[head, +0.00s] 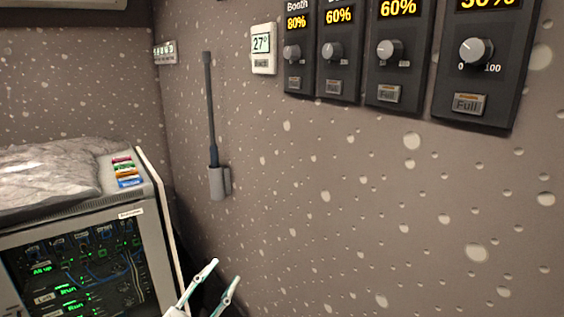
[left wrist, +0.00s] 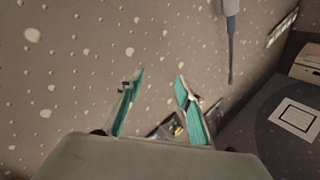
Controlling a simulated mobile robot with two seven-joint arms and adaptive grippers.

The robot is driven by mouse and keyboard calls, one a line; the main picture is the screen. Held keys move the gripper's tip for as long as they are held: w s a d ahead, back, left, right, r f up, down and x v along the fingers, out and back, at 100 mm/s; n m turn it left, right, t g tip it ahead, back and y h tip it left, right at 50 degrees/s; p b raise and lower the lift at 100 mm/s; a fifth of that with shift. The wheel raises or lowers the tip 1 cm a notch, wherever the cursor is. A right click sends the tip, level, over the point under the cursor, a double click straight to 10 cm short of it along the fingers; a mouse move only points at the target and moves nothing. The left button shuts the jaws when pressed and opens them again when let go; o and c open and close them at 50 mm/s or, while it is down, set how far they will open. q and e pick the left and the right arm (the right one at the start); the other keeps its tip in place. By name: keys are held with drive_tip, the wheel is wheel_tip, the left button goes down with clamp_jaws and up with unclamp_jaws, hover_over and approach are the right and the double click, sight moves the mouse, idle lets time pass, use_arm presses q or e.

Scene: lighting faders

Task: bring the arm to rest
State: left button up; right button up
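My left gripper (head: 222,279) shows at the bottom of the head view, its two white and teal fingers apart and empty. It also shows in the left wrist view (left wrist: 160,80), open with nothing between the fingertips. In the head view it is below the dimmer panels and away from them. The panels have knobs and lit readouts: 80% (head: 299,55), 60% (head: 339,60), 60% (head: 397,60) and a partly cut-off one at the right (head: 480,70). My right gripper is in neither view.
A speckled wall (head: 350,200) fills the right side. A thermostat (head: 263,48) reading 27 and a dark wand in a grey holder (head: 219,183) are mounted on it. A console (head: 85,260) with a lit screen stands at the left, with a crumpled grey cover (head: 50,170) on top.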

use_arm(q)
drive_tip(key=s+a+f+n+g+y, duration=0.2)
drive_tip(key=s+f, duration=0.6)
drive_tip(key=f, duration=0.2)
drive_tip(key=s+a+f+n+g+y, duration=0.2)
drive_tip(key=s+f+n+g, duration=0.1)
drive_tip(key=s+f, duration=0.5)
drive_tip(key=s+a+f+n+g+y, duration=0.1)
drive_tip(key=s+f+n+g+y, duration=0.1)
drive_tip(key=s+f, duration=0.6)
wheel_tip(320, 180, down, 6)
drive_tip(key=shift+s+a+r+n+g+y, duration=0.15)
drive_tip(key=shift+s+a+n+g+y, duration=0.15)
drive_tip(key=shift+a+n+g, duration=0.15)
